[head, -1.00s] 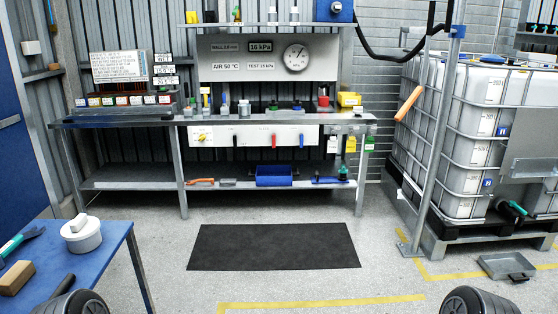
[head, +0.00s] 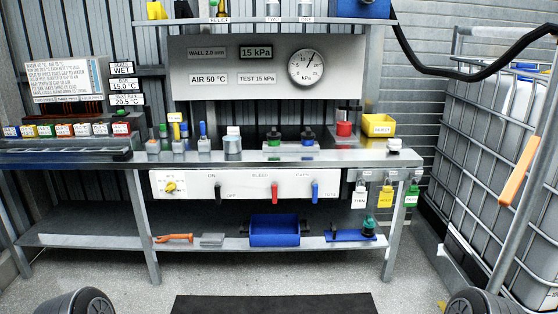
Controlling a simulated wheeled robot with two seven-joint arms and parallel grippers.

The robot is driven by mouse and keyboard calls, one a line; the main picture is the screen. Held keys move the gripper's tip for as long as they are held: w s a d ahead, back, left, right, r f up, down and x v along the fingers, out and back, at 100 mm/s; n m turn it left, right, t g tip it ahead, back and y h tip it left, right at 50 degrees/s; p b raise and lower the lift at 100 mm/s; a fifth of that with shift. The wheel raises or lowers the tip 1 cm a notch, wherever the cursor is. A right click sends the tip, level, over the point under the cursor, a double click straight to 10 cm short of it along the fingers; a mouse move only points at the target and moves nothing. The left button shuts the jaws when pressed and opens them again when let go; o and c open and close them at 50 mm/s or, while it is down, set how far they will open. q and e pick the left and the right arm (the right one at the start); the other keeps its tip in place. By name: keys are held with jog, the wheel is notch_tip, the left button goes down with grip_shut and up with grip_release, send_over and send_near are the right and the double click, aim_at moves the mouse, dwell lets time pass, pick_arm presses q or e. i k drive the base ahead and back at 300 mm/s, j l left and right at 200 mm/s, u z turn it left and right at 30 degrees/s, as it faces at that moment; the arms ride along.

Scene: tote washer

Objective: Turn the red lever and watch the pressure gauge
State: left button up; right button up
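The red lever (head: 274,192) is on the white control panel (head: 245,186) under the bench top, below the label BLEED. Its handle points down. A black lever (head: 218,191) is left of it and a blue lever (head: 315,191) right of it. The round pressure gauge (head: 307,69) is on the grey board above the bench; its needle points up and to the right. The digital display (head: 256,53) beside it reads 15 kPa. Neither of my grippers is in view; only dark round parts of mine show at the bottom corners.
The metal bench (head: 250,157) holds bottles, a red pot (head: 344,128) and a yellow bin (head: 378,125). A yellow knob (head: 170,187) is at the panel's left end. A caged tank (head: 490,150) stands right. A black mat (head: 275,304) lies on the floor in front.

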aim_at(274, 185)
jog(key=i+j+z, duration=0.15)
jog(key=i+z, duration=0.25)
jog(key=i, duration=0.25)
jog(key=i+j+z, duration=0.4)
jog(key=i, duration=0.2)
jog(key=i+j+z, duration=0.4)
jog(key=i+j, duration=0.05)
jog(key=i, duration=0.1)
